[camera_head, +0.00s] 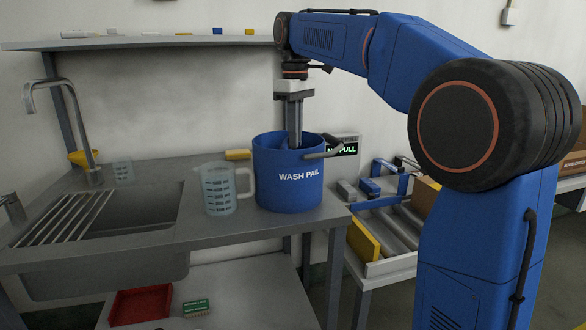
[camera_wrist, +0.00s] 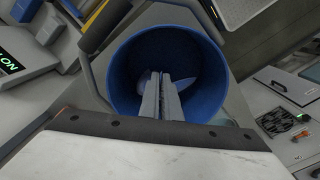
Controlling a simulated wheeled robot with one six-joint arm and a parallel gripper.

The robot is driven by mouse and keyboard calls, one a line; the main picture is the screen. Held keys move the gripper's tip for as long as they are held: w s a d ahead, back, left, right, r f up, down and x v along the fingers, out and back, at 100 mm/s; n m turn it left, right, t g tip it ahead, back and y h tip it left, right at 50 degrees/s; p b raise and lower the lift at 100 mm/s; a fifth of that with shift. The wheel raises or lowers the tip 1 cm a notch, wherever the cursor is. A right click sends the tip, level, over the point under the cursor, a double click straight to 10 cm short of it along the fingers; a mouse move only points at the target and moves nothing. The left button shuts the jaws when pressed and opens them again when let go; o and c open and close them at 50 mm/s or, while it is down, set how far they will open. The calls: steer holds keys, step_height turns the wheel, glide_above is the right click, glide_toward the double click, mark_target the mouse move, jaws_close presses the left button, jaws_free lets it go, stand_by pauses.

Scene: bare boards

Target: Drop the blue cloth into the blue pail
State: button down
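The blue pail (camera_head: 289,190), marked WASH PAIL, stands upright on the counter in the head view. In the wrist view I look down into the pail (camera_wrist: 118,75). My gripper (camera_wrist: 161,82) points down inside the pail's mouth, its two fingers close together. A paler blue patch, which looks like the blue cloth (camera_wrist: 144,80), shows at both sides of the fingertips. It appears pinched between them. Its lower part and the pail's bottom are mostly hidden by the fingers. In the head view the fingertips are hidden behind the pail's rim.
A clear measuring jug (camera_head: 219,190) stands left of the pail, near the sink (camera_head: 120,215). A yellow block (camera_head: 238,154) lies behind the jug. A lit sign (camera_head: 348,149) and a roller conveyor (camera_head: 395,228) are to the right.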

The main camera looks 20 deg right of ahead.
steer(key=c, duration=1.9)
jaws_free()
steer(key=shift+o, duration=0.5)
steer(key=o, duration=1.2)
steer(key=shift+c, duration=0.2)
steer(key=shift+r, duration=0.15)
steer(key=shift+r, duration=2.65)
